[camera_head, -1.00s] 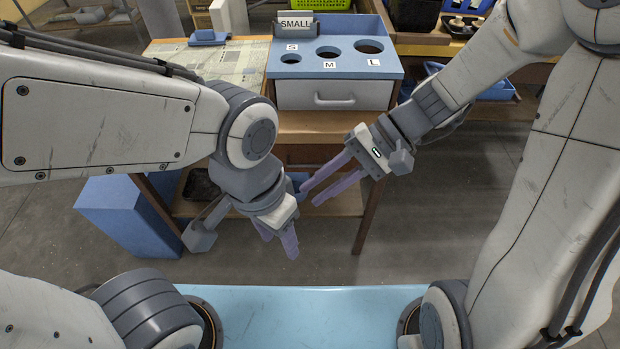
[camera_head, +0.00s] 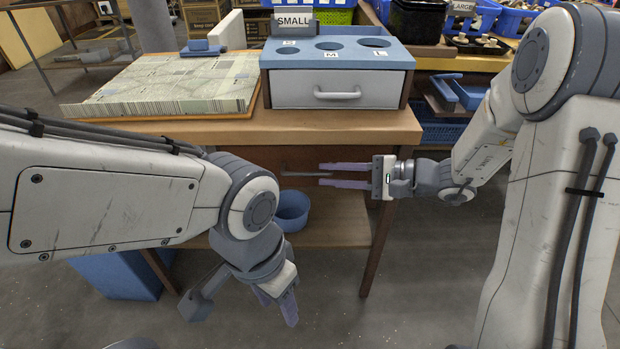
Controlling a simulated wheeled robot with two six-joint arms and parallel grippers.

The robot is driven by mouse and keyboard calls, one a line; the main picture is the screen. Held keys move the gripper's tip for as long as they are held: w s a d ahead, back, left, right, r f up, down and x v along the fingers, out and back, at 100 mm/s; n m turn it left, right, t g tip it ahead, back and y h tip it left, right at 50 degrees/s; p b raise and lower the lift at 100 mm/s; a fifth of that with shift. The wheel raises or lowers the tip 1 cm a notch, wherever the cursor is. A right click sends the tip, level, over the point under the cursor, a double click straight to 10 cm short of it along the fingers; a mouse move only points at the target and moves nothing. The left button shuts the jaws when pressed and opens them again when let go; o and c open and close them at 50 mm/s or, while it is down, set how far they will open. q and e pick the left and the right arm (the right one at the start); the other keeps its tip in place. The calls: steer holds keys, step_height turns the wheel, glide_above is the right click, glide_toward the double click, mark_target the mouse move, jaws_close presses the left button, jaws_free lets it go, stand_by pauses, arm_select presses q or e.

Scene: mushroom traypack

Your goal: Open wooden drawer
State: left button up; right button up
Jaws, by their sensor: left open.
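The wooden drawer (camera_head: 300,159) sits under the brown tabletop and looks shut, though its edges are hard to make out. Its thin grey handle (camera_head: 300,175) runs sideways across the front. My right gripper (camera_head: 324,175) is open and points left. Its two purple fingers lie above and below the right end of the handle in the picture; I cannot tell whether they touch it. My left gripper (camera_head: 277,308) is open and empty, pointing down, low in front of the table and away from the drawer. My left forearm hides the area left of the drawer.
A grey-white drawer box (camera_head: 340,90) with a blue holed top and a SMALL sign stands on the table (camera_head: 225,130). A patterned board (camera_head: 170,85) lies left of it. A blue bowl (camera_head: 292,212) is on the lower shelf. A blue block (camera_head: 115,277) stands at lower left.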

mark_target(317, 174)
steer(key=b+x, duration=0.1)
steer(key=x, duration=0.4)
steer(key=shift+a+f, duration=0.1)
steer(key=shift+a, duration=0.05)
jaws_close()
stand_by(1.3)
